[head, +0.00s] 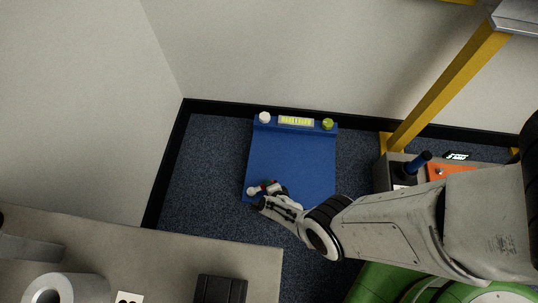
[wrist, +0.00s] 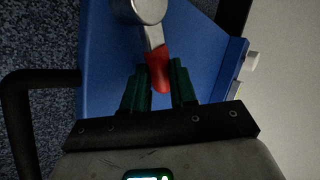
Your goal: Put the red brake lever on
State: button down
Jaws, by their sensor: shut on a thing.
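The red brake lever (wrist: 158,68) is in the wrist view, between the two dark green fingers of my gripper (wrist: 160,82), which is shut on it. The lever's red part runs up to a grey rounded metal end (wrist: 148,10), cut by the top edge. In the head view my gripper (head: 268,197) is at the lower left corner of a blue platform (head: 292,160). A small red and grey bit of the lever (head: 264,188) shows there; the arm covers part of that corner.
The platform's far edge has a white knob (head: 264,118), a lit display (head: 296,121) and a green knob (head: 327,124). A grey box with a blue-handled lever (head: 418,162) stands right, by a yellow post (head: 445,90). A grey table (head: 180,255) is lower left.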

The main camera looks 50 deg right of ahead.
jog(key=shift+s+a+f+m+g+h, duration=0.1)
jog(key=shift+s+a+m+g+h, duration=0.2)
jog(key=shift+m+h, duration=0.25)
jog(key=shift+s+a+m+g+h, duration=0.25)
jog(key=shift+s+m+g+h, duration=0.1)
jog(key=shift+m, duration=0.4)
dwell(0.4)
jog(key=c, duration=1.2)
grip_release()
jog(key=shift+w, duration=0.1)
jog(key=shift+s+a+r+p, duration=0.2)
jog(key=shift+a+r+p, duration=0.05)
jog(key=shift+r+p, duration=0.35)
jog(key=shift+p+v, duration=3.95)
jog(key=shift+v, duration=0.85)
jog(key=shift+s+f, duration=0.15)
